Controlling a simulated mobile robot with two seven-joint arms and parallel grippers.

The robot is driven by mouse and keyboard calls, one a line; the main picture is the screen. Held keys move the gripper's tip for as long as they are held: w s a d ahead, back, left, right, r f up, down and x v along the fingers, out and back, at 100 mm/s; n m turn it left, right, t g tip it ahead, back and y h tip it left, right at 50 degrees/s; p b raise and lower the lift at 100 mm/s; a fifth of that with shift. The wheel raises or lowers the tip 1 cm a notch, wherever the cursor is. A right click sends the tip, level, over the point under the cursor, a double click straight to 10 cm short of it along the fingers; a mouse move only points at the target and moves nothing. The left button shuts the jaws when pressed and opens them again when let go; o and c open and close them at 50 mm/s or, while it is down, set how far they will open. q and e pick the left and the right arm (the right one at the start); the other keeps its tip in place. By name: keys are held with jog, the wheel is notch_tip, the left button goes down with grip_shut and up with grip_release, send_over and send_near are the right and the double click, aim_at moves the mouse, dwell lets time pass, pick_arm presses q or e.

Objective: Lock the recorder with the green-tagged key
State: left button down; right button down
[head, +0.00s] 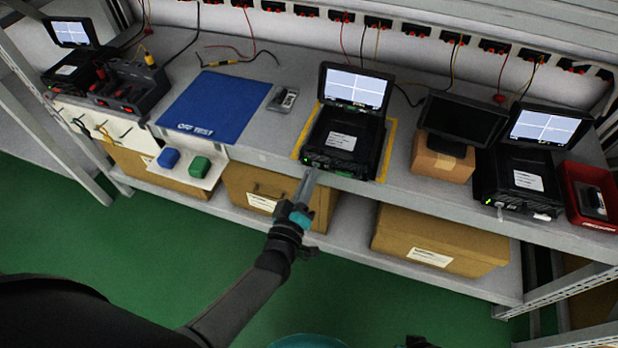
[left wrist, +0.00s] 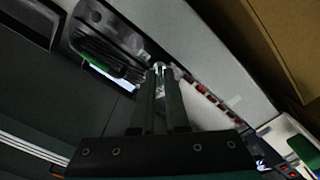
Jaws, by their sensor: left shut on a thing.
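Recorders with raised screens stand on the bench. The middle recorder (head: 343,138) sits inside a yellow outline, its screen lit and a green light on its front. My left gripper (head: 306,184) is at the lower left of that recorder's front. In the left wrist view its fingers (left wrist: 160,75) are shut on a small, pale, shiny thing, too small to identify surely as a key. A green block (head: 200,167) and a blue block (head: 168,158), possibly key tags, sit on a white ledge at the bench's front.
Another recorder (head: 522,180) stands at the right by a red bin (head: 590,200), and one at far left (head: 72,70). A dark monitor (head: 462,118) stands on a cardboard box. A blue mat (head: 215,105) lies left of the middle recorder. Boxes (head: 440,240) fill the lower shelf.

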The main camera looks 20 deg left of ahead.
jog(key=shift+w, duration=0.1)
dwell(0.3)
pick_arm(q)
jog(key=c, duration=1)
grip_release()
pick_arm(e)
jog(key=shift+r, duration=0.1)
